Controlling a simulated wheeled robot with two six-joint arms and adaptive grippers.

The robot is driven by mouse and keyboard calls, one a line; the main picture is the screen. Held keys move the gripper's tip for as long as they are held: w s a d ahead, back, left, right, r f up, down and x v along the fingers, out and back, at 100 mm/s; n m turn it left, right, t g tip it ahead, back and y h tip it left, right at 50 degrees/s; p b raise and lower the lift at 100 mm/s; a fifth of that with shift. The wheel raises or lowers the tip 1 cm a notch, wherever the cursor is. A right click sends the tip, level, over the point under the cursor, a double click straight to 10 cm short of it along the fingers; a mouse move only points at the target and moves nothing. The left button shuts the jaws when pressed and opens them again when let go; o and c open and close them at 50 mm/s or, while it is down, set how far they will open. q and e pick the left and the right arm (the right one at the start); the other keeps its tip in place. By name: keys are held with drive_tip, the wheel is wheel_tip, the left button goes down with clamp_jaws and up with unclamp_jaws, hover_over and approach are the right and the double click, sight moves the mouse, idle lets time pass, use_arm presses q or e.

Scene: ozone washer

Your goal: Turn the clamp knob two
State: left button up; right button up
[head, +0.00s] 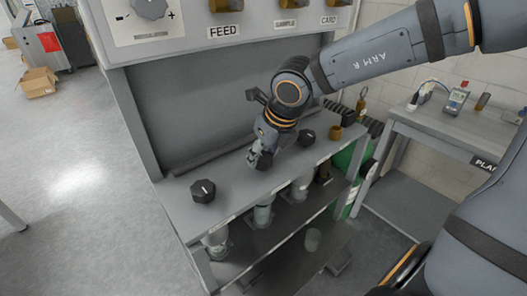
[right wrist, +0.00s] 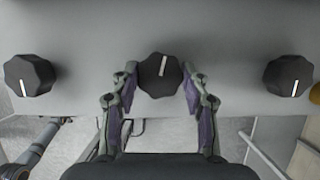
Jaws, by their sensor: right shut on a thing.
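Three black faceted knobs with white marks sit in a row on the grey panel. The middle knob (right wrist: 159,75) is between the fingers of my right gripper (right wrist: 160,86), which is shut on it, one finger on each side. Its white mark lies near the top of its face and is close to upright, slightly tilted. In the head view my right gripper (head: 262,148) reaches down over the middle knob and hides part of it. My left gripper is not in view.
The left knob (right wrist: 29,74) and right knob (right wrist: 288,75) stand apart from the fingers, their marks low on their faces. In the head view, a brass fitting (head: 336,132) stands beyond the right knob. A side table (head: 425,122) with a small meter (head: 457,100) is at the right.

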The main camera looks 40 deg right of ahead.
drive_tip(key=o, duration=1.2)
drive_tip(key=shift+c, duration=0.2)
drive_tip(key=shift+r, duration=0.1)
drive_tip(key=v, duration=0.7)
drive_tip(key=shift+r, duration=0.15)
drive_tip(key=shift+s+r, duration=0.1)
drive_tip(key=shift+s, duration=0.05)
